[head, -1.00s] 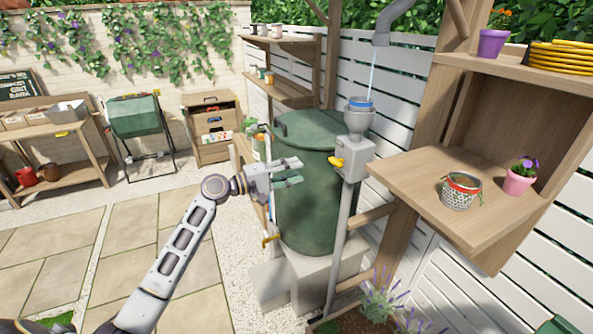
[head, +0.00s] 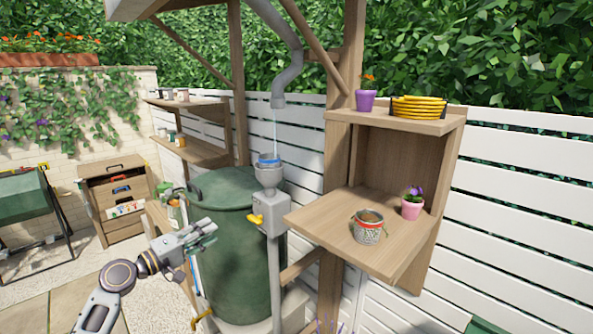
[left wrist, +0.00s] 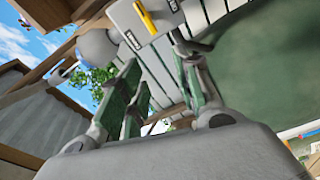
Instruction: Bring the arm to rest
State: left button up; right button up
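My left gripper (head: 212,233) is in front of the green water barrel (head: 237,265) in the head view, at the end of my arm coming in from the lower left. Its fingers stand apart with nothing between them. In the left wrist view the gripper (left wrist: 160,88) shows two green-padded fingers with a gap between, and the barrel's green side fills the right. Whether the gripper touches the barrel cannot be told, but it looks clear of it. My right gripper is not in view.
A grey diverter box with a yellow lever (head: 256,219) stands beside the barrel under a downpipe (head: 290,75). A wooden shelf (head: 330,222) at right holds a patterned pot (head: 368,230) and a pink flowerpot (head: 411,209). Paving (head: 75,295) at lower left is open.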

pick_arm(q)
jog(key=w+a+f+m+y, duration=0.1)
jog(key=w+a+f+y, duration=0.3)
jog(key=a+f, duration=0.5)
jog(key=w+a+f+m+y, duration=0.1)
jog(key=w+a+f+y, duration=0.2)
jog(key=a+f+y, duration=0.65)
jog(key=s+a+f+m+g, duration=0.15)
jog(key=s+f, duration=0.35)
jog(key=f, duration=1)
jog(key=s+f+m+g, duration=0.2)
jog(key=s+f+m, duration=0.15)
jog(key=f, duration=1.05)
jog(key=s+d+f+m+g+b, duration=0.1)
jog(key=s+d+f+g, duration=0.2)
jog(key=s+f, duration=1)
jog(key=s+d+f+m+g+b, duration=0.15)
jog(key=s+d+f, duration=0.25)
jog(key=s+f, duration=0.9)
jog(key=s+d+f+g, duration=0.1)
jog(key=s+d+f, duration=0.2)
jog(key=s, duration=0.7)
jog(key=s+d+f+g+h+b, duration=0.1)
jog(key=s+d+f, duration=0.3)
jog(key=s, duration=0.6)
jog(key=s+d+f+g+h, duration=0.1)
jog(key=s+d+f+g, duration=0.2)
jog(key=s+d, duration=0.3)
jog(key=s, duration=0.5)
jog(key=shift+f, duration=0.25)
